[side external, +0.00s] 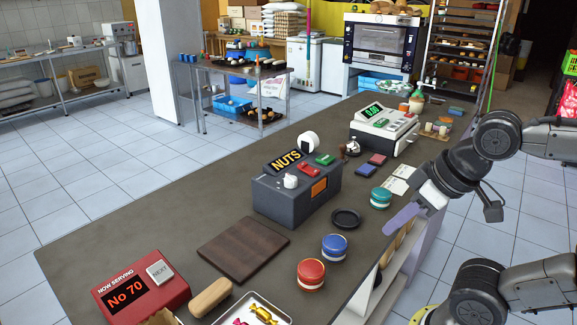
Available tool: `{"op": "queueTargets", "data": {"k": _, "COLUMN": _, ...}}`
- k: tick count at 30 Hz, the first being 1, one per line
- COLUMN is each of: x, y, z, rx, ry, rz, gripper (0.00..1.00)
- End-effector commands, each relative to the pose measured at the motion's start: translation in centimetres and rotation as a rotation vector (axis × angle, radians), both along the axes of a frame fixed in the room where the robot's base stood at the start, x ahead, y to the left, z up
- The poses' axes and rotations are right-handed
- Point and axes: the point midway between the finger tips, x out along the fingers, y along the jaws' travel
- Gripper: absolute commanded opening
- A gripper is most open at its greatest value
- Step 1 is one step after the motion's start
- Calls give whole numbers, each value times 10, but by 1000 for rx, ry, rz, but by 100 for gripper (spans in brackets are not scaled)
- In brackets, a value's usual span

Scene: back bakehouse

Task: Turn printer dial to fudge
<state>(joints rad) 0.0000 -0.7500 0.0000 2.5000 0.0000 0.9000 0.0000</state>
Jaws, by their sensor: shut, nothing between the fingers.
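The printer (270,203) is a dark grey box on the counter, in the middle of the side view. Its tilted display (286,160) reads "NUTS" in yellow letters. A white dial (290,181) sits on its top, at the near left part. The dial's pointer direction is too small to tell. An orange panel (319,188) is on its right side. My gripper (390,230), with pale purple fingers, is shut and empty. It is to the right of the printer, at the counter's right edge, well apart from the dial.
Red (311,273), blue (335,247) and teal (381,197) round tins and a black dish (346,219) stand near the printer. A red stapler-like item (309,170) lies on top.

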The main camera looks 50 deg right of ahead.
Motion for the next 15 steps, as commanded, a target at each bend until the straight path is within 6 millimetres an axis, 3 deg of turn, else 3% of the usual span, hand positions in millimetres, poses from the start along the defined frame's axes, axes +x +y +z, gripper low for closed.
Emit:
{"op": "queueTargets", "data": {"k": 14, "x": 0, "y": 0, "z": 0, "rx": 0, "ry": 0, "rz": 0, "gripper": 0}}
{"op": "queueTargets", "data": {"k": 15, "x": 0, "y": 0, "z": 0, "rx": 0, "ry": 0, "rz": 0, "gripper": 4}}
